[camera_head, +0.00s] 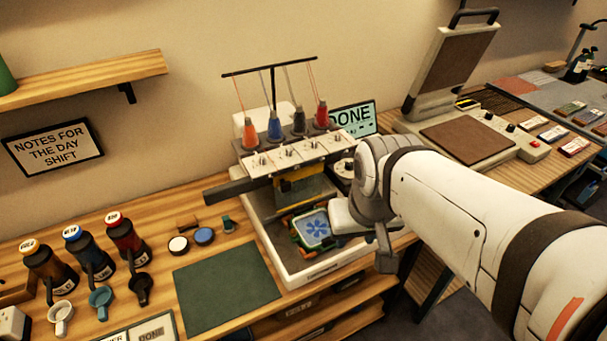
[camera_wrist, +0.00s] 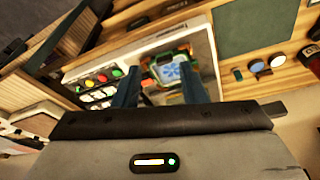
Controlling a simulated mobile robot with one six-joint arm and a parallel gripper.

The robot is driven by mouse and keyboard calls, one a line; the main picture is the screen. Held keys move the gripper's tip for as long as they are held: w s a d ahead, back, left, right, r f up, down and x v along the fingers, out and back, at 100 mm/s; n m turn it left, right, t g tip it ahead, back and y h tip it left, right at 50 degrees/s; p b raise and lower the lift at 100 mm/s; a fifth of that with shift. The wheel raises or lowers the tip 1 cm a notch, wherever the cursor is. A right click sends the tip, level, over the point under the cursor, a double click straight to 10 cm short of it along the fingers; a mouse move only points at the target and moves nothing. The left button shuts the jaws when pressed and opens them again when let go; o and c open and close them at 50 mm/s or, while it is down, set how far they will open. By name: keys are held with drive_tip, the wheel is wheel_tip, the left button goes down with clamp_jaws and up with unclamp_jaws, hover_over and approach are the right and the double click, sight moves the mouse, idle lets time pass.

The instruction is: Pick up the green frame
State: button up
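The green frame (camera_head: 298,238) lies on the white bed of the embroidery machine, under its head. It is a small squarish hoop with green and orange edges around light blue cloth with a blue flower. It also shows in the wrist view (camera_wrist: 152,62), beyond my fingertips. My gripper (camera_wrist: 160,70) is open, its two dark blue fingers apart with nothing held between them. The frame appears in the gap between the fingers, partly behind the right one. In the head view my arm comes in from the right and its end is just right of the frame; the fingertips are hard to make out there.
The embroidery machine (camera_head: 295,155) rises close behind the frame with several thread spools. A dark green mat (camera_head: 226,283) lies to the left, beside bottles and mugs. A heat press (camera_head: 465,135) stands to the right. A small screen (camera_head: 352,118) reads DONE.

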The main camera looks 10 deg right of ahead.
drive_tip(key=m+g+p, duration=0.1)
drive_tip(key=m+g, duration=0.2)
drive_tip(key=m, duration=1.1)
hover_over(328, 238)
wheel_tip(328, 238, down, 9)
drive_tip(key=shift+f, duration=0.55)
wheel_tip(328, 238, down, 8)
drive_tip(key=shift+r+p, duration=0.25)
drive_tip(key=shift+p, duration=0.45)
clamp_jaws()
